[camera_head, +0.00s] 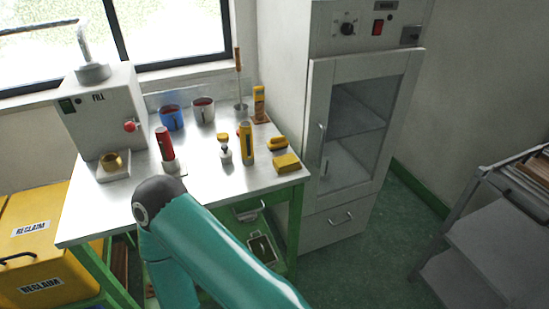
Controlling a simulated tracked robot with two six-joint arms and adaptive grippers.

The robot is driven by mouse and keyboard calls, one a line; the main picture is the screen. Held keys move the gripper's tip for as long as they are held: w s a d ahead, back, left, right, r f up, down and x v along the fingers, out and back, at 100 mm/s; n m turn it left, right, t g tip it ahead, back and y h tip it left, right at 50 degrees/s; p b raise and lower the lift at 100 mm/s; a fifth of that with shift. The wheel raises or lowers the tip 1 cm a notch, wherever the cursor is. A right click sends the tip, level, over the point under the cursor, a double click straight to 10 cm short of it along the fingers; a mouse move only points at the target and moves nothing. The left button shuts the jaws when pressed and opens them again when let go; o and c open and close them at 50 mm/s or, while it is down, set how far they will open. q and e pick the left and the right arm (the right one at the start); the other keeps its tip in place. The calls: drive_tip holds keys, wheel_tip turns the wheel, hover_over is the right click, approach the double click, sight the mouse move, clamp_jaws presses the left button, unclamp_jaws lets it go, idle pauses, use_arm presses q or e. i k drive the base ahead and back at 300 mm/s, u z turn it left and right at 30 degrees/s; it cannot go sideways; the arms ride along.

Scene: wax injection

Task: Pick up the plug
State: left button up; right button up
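I cannot tell for sure which thing is the plug. A small piece with a yellow top and pale lower part (224,150) stands mid-table. Right of it stands a yellow cylinder (247,144), and left of it a cylinder with a red top and white base (165,150). A yellow and dark piece (277,144) and a yellow block (287,163) lie at the table's right side. A teal arm of mine rises from the bottom to the table's front edge. Neither gripper can be seen.
The metal-topped table (205,186) has bare room at its front. A grey FILL machine (100,115) stands at its left, with a brass cup (112,161) before it. Blue (171,119) and pale (203,112) mugs stand behind. A tall cabinet (357,130) is close on the right.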

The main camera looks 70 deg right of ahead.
sight(225, 154)
drive_tip(key=z, duration=0.1)
drive_tip(key=k, duration=1.15)
drive_tip(key=z, duration=1.1)
drive_tip(key=i, duration=0.95)
drive_tip(key=z, duration=0.05)
